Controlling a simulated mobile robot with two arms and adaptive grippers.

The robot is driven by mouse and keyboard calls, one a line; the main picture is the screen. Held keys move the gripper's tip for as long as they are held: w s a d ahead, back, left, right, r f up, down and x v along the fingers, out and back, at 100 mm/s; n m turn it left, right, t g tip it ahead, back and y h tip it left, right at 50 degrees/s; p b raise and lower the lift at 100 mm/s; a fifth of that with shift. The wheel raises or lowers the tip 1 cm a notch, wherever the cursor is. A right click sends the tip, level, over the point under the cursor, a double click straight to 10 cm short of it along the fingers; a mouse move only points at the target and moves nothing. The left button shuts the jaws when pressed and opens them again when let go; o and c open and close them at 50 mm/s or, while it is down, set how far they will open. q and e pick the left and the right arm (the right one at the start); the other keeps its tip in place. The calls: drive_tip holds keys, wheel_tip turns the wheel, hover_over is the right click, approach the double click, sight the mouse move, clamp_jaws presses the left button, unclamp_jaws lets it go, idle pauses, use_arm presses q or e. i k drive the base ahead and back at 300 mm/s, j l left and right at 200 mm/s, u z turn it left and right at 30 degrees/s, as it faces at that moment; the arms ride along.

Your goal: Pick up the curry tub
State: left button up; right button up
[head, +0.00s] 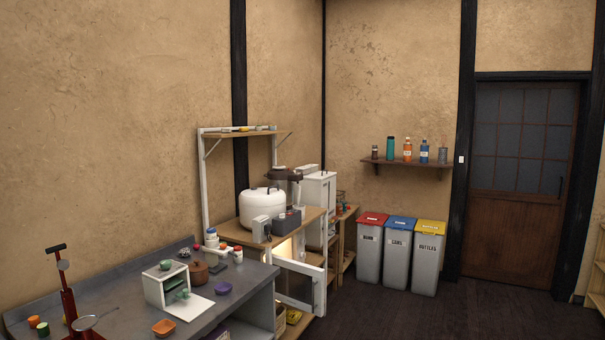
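I cannot pick out a curry tub for certain; labels on the small containers are too small to read. Small white jars with coloured lids (211,238) stand at the back of the grey counter (120,290). Neither of my grippers is in view.
A white open box (153,289) and a red stand with a black handle (67,300) are on the counter. A white cooker (261,203) stands on a wooden unit beyond. Three bins (400,255) line the far wall. Dark floor (470,315) is clear at right.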

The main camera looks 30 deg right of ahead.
sight(305, 170)
drive_tip(key=i+l+z, duration=0.65)
drive_tip(key=l+z, duration=0.15)
drive_tip(key=l, duration=0.15)
drive_tip(key=i+l+z, duration=0.5)
drive_tip(key=i+z, duration=0.3)
drive_tip(key=i+l+z, duration=0.25)
drive_tip(key=i, duration=1.75)
drive_tip(key=j, duration=0.1)
